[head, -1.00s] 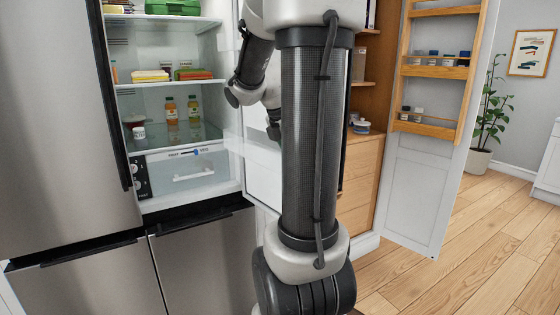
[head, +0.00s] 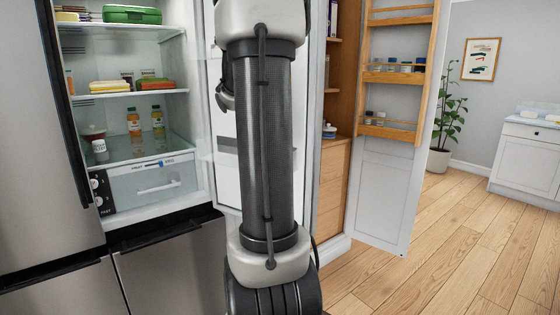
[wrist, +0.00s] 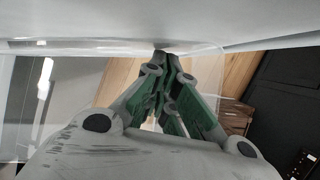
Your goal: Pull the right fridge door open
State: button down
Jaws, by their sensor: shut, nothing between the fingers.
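The right fridge door (head: 226,165) stands swung open to the right of the lit fridge compartment (head: 150,145). Its pale inner side shows beside my arm, which hides much of it. A clear sheet-like part lies around the fingers. The door's handle is not visible.
The left fridge door (head: 25,150) is shut. Drawers (head: 175,270) lie below. Right of the fridge, a wooden cabinet (head: 333,190) has its white door (head: 385,190) open. Wooden floor (head: 460,240) is free at the right. A plant (head: 445,115) stands farther back.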

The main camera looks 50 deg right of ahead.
jog(key=v, duration=1.2)
